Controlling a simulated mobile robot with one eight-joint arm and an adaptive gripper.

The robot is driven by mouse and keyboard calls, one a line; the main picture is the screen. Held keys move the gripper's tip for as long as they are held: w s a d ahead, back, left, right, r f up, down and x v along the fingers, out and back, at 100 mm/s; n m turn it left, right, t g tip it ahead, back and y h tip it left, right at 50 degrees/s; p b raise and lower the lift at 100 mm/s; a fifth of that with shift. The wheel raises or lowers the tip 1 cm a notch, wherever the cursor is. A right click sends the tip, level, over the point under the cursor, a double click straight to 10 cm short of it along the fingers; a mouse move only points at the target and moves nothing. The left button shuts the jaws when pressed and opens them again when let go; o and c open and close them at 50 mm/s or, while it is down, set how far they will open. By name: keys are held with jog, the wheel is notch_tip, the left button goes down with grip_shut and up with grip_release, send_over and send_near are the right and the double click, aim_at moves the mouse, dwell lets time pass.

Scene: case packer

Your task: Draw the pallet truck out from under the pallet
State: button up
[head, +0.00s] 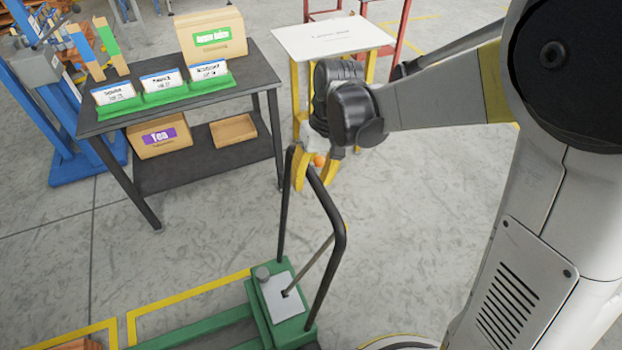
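The green pallet truck (262,312) stands at the bottom middle of the head view. Its green fork part (195,328) runs off to the lower left. Its black loop handle (342,238) rises from the body, and a thin rod runs up from the pale top plate. My gripper (316,176), with yellow fingers, points down at the top of the handle. The fingers show a gap, and the handle's top bar is partly hidden by them. I cannot tell whether they grip it. Only a brown wooden edge (80,344), possibly the pallet, shows at the bottom left.
A dark two-level table (262,78) with green trays and boxes stands at the upper left. A white-topped yellow stand (332,36) is behind my gripper. A blue frame (60,125) is at far left. Yellow lines (190,294) mark the floor.

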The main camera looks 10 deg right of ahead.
notch_tip(320, 180, up, 12)
jog(key=d, duration=0.2)
jog(key=shift+w+d, duration=0.15)
jog(key=shift+w, duration=0.2)
jog(key=shift+f, duration=0.1)
jog(key=s+d+f+m+t+h, duration=0.1)
jog(key=s+d+m+t+h, duration=0.1)
jog(key=s+d+t, duration=0.5)
jog(key=s+d+m, duration=0.1)
jog(key=s+d, duration=0.2)
jog(key=s, duration=0.3)
jog(key=shift+t, duration=0.3)
jog(key=shift+f, duration=0.1)
dwell(0.4)
